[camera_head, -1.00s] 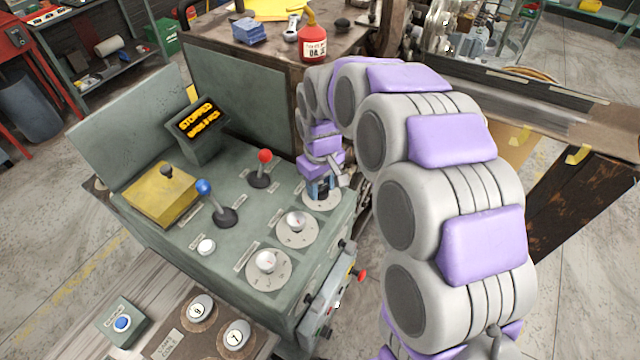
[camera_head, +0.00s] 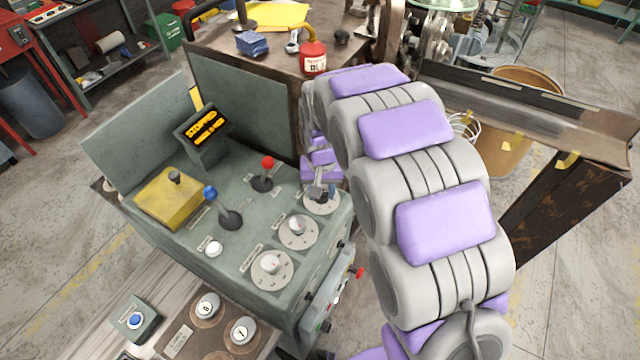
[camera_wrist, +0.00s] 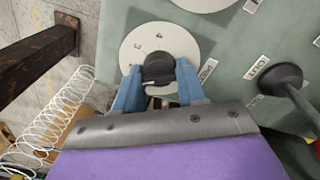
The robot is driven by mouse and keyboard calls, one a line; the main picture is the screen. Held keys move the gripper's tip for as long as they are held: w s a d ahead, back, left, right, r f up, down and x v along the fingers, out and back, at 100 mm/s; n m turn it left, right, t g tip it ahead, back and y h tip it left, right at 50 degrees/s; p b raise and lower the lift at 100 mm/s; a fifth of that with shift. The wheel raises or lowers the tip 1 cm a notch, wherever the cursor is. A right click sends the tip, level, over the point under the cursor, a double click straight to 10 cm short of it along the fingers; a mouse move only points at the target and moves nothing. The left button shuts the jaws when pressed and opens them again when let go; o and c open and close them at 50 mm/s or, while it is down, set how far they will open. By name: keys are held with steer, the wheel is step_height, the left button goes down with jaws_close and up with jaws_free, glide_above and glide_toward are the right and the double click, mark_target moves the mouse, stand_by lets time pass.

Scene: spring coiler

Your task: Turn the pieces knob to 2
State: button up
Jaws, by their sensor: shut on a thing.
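A black knob (camera_wrist: 158,68) sits at the middle of a round white dial (camera_wrist: 140,42) with small numbers on its face. My gripper (camera_wrist: 158,82) has its two blue fingers on either side of this knob and is shut on it. In the head view, this dial (camera_head: 322,208) is at the console's far right, and my gripper (camera_head: 322,185) is over it, partly hidden by my arm.
Two other dial knobs (camera_head: 297,227) (camera_head: 271,265) stand nearer on the green console (camera_head: 240,180). A red-topped lever (camera_head: 266,170) and a blue-topped lever (camera_head: 220,206) rise beside them. A display (camera_head: 203,126) reads "STOPPED". A coiled wire (camera_wrist: 55,115) shows in the wrist view.

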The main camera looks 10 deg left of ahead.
steer(key=shift+s+m+p, duration=0.1)
steer(key=shift+m+p, duration=0.3)
steer(key=shift+m, duration=0.3)
steer(key=o, duration=1)
steer(key=shift+s, duration=0.15)
steer(key=shift+c, duration=0.2)
steer(key=shift+o, duration=0.4)
steer(key=shift+r, duration=0.1)
step_height(320, 180, up, 17)
steer(key=p, duration=0.2)
steer(key=shift+w, duration=0.25)
